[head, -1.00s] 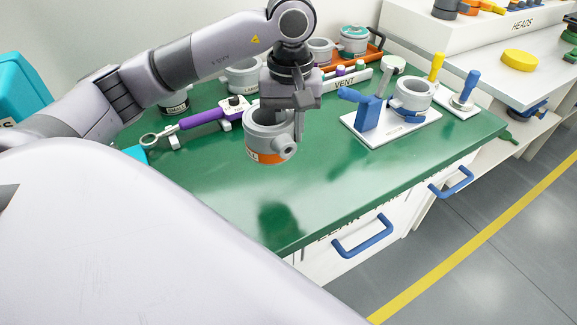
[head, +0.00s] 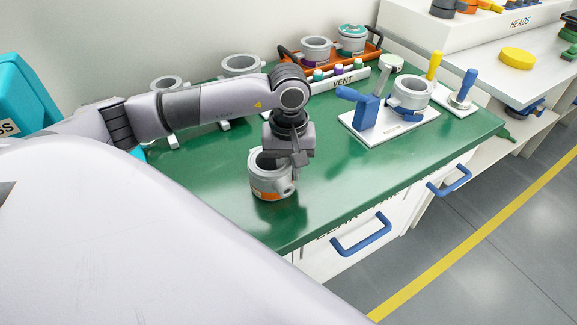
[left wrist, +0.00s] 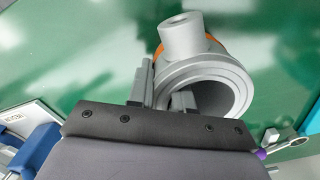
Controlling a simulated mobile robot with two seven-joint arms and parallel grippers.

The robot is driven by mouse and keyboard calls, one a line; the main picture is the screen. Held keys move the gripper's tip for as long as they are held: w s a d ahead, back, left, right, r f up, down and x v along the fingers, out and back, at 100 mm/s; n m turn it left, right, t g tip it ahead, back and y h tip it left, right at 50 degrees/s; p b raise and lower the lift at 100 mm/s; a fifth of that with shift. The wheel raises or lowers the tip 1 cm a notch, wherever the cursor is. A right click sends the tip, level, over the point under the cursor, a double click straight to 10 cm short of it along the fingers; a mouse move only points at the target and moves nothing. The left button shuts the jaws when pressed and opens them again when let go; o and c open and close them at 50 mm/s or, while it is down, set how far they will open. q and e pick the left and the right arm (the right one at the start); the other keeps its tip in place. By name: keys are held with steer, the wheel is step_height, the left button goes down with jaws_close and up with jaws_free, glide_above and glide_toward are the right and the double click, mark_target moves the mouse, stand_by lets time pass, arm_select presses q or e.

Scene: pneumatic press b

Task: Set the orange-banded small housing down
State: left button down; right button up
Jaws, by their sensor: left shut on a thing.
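The orange-banded small housing (head: 271,178) is a grey ring-shaped body with a side port and an orange band low on its wall. It is upright at the green bench top (head: 215,205), near the front edge. I cannot tell for certain whether its base touches the surface. My left gripper (head: 283,160) is shut on its wall from above. In the left wrist view the housing (left wrist: 206,80) shows its open bore and port, with one finger of my left gripper (left wrist: 163,98) inside the rim and one outside. My right gripper is not in view.
A white fixture plate (head: 390,126) with a blue clamp and a grey housing stands to the right. A VENT rack (head: 341,82) and an orange tray (head: 372,52) are behind. Other grey housings (head: 240,66) stand at the back. The bench around the held housing is clear.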

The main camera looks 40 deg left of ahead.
arm_select(q)
steer(key=shift+f, duration=0.15)
steer(key=c, duration=1)
jaws_free()
steer(key=shift+c, duration=0.2)
step_height(320, 180, up, 12)
steer(key=shift+r+b, duration=0.2)
steer(key=shift+b, duration=0.15)
